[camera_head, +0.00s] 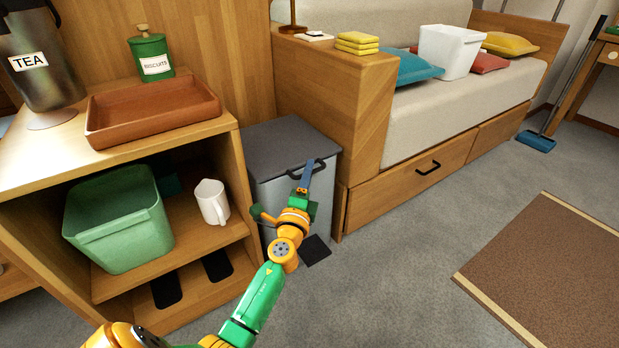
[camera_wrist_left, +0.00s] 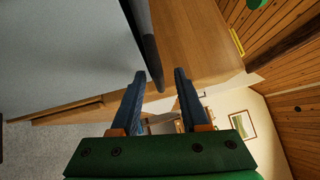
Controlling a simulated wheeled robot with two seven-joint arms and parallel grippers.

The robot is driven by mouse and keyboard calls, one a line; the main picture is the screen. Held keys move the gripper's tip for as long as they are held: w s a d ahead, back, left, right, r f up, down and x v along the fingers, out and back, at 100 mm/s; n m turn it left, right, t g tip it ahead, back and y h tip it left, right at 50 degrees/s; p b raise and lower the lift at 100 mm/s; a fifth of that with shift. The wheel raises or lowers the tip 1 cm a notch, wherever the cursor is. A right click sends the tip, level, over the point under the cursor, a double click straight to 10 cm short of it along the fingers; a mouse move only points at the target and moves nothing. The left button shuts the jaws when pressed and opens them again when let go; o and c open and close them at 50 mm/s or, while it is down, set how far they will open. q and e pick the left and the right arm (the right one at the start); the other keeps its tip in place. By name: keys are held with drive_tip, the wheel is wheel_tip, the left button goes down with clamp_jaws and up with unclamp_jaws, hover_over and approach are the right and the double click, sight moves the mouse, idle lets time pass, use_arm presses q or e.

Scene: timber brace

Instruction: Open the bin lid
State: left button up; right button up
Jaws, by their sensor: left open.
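The bin (camera_head: 270,195) is a light grey box with a dark grey lid (camera_head: 280,137), standing between the wooden shelf unit and the sofa. The lid lies flat and closed. A dark handle (camera_head: 292,175) shows at its front edge, partly hidden by my gripper. My left gripper (camera_head: 308,168) is at this front edge, open. In the left wrist view the dark lid edge (camera_wrist_left: 147,40) runs down to the space between the open fingertips (camera_wrist_left: 160,76). I cannot tell whether the fingers touch it. My right gripper is not in view.
The shelf unit (camera_head: 50,150) on the left carries a brown tray (camera_head: 150,107), a biscuit tin (camera_head: 150,52) and a tea urn (camera_head: 38,55). A green tub (camera_head: 120,220) and white mug (camera_head: 211,201) stand inside. The sofa's wooden end (camera_head: 345,110) adjoins the bin.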

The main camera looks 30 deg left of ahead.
use_arm(q)
drive_tip(key=shift+w+a, duration=0.15)
drive_tip(key=shift+w, duration=0.35)
clamp_jaws()
idle(1.1)
